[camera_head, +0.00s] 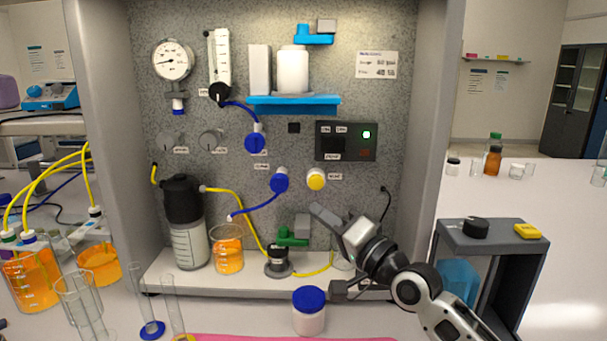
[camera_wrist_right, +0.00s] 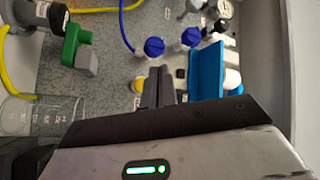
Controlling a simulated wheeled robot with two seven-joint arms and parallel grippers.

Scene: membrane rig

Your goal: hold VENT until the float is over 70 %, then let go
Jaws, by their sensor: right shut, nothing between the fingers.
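A yellow round knob (camera_head: 316,179) sits on the speckled panel, with a small label beside it too small to read. No label legibly says VENT. It also shows in the right wrist view (camera_wrist_right: 138,85), partly behind the fingers. My right gripper (camera_head: 316,209) is shut and empty, its tips just below the yellow knob in the head view. I cannot tell whether they touch anything. The shut fingers show in the right wrist view (camera_wrist_right: 159,84). A clear upright flow tube (camera_head: 220,58) is at the upper left; its float cannot be made out. My left gripper is out of view.
Two blue knobs (camera_head: 255,143) (camera_head: 279,182) with blue hoses are left of the yellow one. A blue shelf (camera_head: 294,101) juts out above. A dark box (camera_head: 346,141) shows a lit green light. A green valve (camera_head: 291,237) and a blue-lidded jar (camera_head: 309,311) stand below.

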